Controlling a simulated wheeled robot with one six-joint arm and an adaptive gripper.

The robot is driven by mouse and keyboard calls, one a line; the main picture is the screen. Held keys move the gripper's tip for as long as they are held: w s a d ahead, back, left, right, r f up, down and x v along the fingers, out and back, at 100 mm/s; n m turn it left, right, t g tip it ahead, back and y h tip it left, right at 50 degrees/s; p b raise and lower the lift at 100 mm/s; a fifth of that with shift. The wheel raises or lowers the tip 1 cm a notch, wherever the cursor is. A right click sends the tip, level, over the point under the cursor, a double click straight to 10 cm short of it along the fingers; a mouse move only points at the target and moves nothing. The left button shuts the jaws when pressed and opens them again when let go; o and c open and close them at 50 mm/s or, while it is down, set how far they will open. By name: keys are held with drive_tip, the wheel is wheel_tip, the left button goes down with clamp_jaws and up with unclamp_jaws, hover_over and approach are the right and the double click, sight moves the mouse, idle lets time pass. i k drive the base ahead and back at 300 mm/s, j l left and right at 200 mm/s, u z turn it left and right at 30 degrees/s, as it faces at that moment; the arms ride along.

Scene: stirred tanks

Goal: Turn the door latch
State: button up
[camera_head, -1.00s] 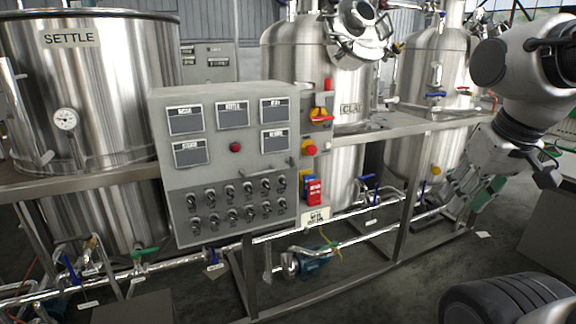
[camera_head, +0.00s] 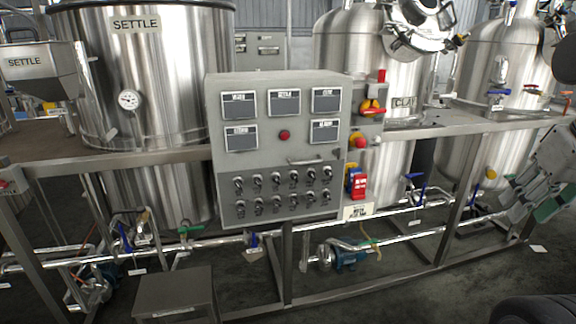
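A grey control cabinet (camera_head: 277,150) with screens and rows of knobs stands in the middle of the head view. A small dark latch (camera_head: 337,153) sits at the right edge of its front. A bar handle (camera_head: 305,160) lies level to its left. Which of these is the door latch is not fully clear. My gripper (camera_head: 528,207) is at the right edge of the picture, well to the right of the cabinet and touching neither fitting. Its fingers overlap in the view and the arm is partly cut off, so its opening is unclear.
A red and yellow switch (camera_head: 372,107) and a red button (camera_head: 361,142) are right of the cabinet. A steel frame rail (camera_head: 120,157) runs across, with pipes and a blue pump (camera_head: 350,258) below. A grey step (camera_head: 175,293) stands at front left.

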sight(337, 152)
drive_tip(key=j+z, duration=0.2)
drive_tip(key=z, duration=0.15)
drive_tip(key=j+z, duration=0.15)
drive_tip(key=z, duration=0.2)
drive_tip(key=j+z, duration=0.2)
drive_tip(key=z, duration=0.15)
